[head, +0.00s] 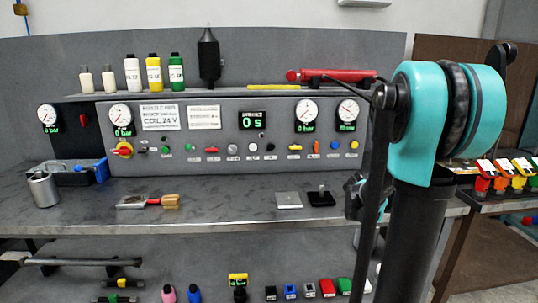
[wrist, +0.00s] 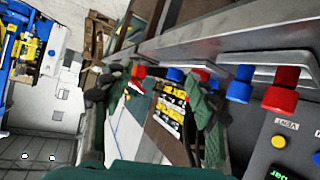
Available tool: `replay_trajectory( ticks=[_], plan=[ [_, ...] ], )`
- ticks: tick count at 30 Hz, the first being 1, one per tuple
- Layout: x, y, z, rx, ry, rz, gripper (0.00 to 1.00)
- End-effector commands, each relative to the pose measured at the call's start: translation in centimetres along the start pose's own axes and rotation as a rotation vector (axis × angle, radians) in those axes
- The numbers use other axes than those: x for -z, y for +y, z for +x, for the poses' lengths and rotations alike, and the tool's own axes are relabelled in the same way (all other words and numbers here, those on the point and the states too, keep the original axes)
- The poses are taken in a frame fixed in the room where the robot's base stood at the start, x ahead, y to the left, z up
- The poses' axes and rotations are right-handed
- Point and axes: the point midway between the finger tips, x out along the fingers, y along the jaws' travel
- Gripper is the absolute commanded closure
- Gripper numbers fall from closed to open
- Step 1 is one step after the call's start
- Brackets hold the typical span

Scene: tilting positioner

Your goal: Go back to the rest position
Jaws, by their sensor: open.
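My gripper (wrist: 155,92) shows in the wrist view, with its two dark fingers well apart and nothing held between them. Beyond the fingers are a dark panel edge, yellow-and-black labels (wrist: 172,110) and red and blue fittings (wrist: 287,77) under a grey rail. I cannot tell whether a finger touches any of these. In the head view my arm stands at the right, with a large teal joint on top. The gripper itself is mostly hidden behind the arm there.
A grey bench (head: 240,205) runs across the head view, with a control panel (head: 222,158) of gauges and buttons behind it. On it are a metal cylinder (head: 44,190), a brush (head: 160,201) and small plates (head: 289,200). Bottles (head: 154,74) stand on the shelf above.

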Motion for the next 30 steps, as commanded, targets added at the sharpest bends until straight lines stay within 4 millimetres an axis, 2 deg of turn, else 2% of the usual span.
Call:
replay_trajectory(
  ticks=[5, 8, 15, 18, 21, 24, 30],
  plan=[
    [-4.8, 0.6, -3.0, 0.075, -0.124, -0.116, 0.42],
    [-8.5, 1.0, -5.4, 0.151, -0.215, -0.211, 0.42],
    [-20.8, 2.6, -14.3, 0.476, -0.454, -0.527, 0.42],
    [-24.8, 3.3, -17.7, 0.618, -0.512, -0.634, 0.42],
    [-27.5, 3.8, -20.2, 0.729, -0.541, -0.709, 0.42],
    [-29.0, 4.1, -21.6, 0.795, -0.555, -0.751, 0.42],
    [-29.6, 4.2, -22.2, 0.824, -0.56, -0.768, 0.42]
  ],
)
